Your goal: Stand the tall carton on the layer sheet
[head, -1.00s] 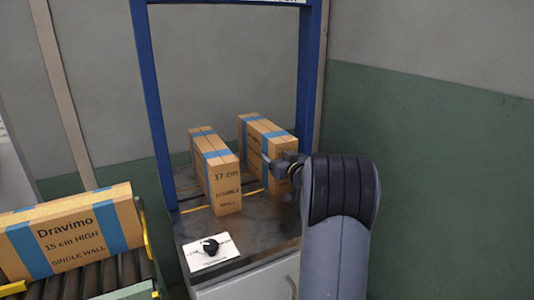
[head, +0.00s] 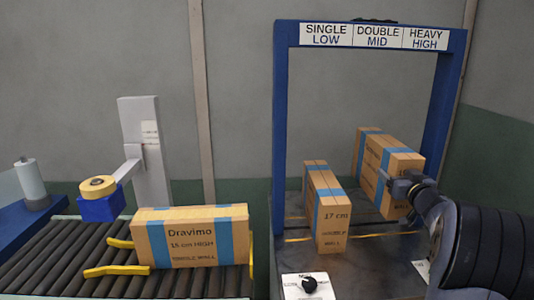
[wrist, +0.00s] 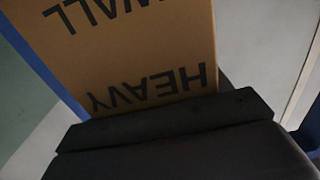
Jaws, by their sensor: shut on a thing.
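My gripper (head: 398,182) is shut on the cardboard carton (head: 371,165) with blue tape at the back right, under the sign panel's right part. In the wrist view this carton (wrist: 150,40) fills the space beyond the dark jaw and shows "HEAVY" and "WALL" upside down. It stands roughly upright; I cannot tell whether its base touches the counter. A narrower carton (head: 333,215) marked "17 cm" and "WALL" stands upright to its left, apart from it. A carton (head: 190,248) marked "Dravimo 15 cm HIGH, SINGLE WALL" lies on the roller conveyor. I cannot make out a layer sheet.
A blue frame (head: 282,130) with a sign "SINGLE LOW, DOUBLE MID, HEAVY HIGH" (head: 352,36) spans the dark counter (head: 350,270). A white card with a black knob (head: 310,285) is at the front. Yellow guides (head: 118,270) and a tape roll (head: 98,187) are by the conveyor (head: 60,260).

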